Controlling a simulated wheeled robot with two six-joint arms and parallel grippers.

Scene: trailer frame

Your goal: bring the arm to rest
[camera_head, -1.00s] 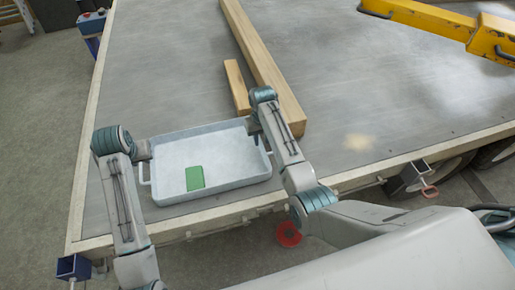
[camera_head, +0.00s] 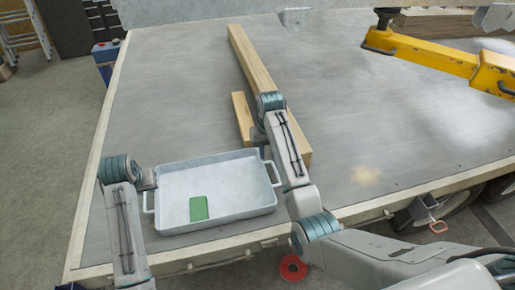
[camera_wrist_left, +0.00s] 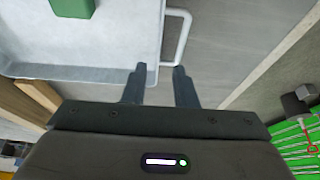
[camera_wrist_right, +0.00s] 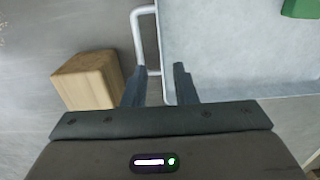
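A light grey tray (camera_head: 228,222) with a handle at each end rests on the flat trailer bed near its front edge. A green piece (camera_head: 199,208) lies inside it. My left gripper (camera_head: 150,179) is at the tray's left end. In the left wrist view its fingers (camera_wrist_left: 159,72) are apart, with nothing held, close to a tray handle (camera_wrist_left: 184,38). My right gripper (camera_head: 258,138) is near the tray's far right corner. In the right wrist view its fingers (camera_wrist_right: 159,68) are apart and empty, close to the other handle (camera_wrist_right: 137,30). Contact with the handles cannot be told.
A long wooden beam (camera_head: 255,70) and a shorter one (camera_head: 241,112) lie behind the tray, close to my right gripper. A yellow metal part (camera_head: 430,54) is at the upper right. The bed (camera_head: 360,115) right of the beam is largely clear. A red round object (camera_head: 293,268) is below the edge.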

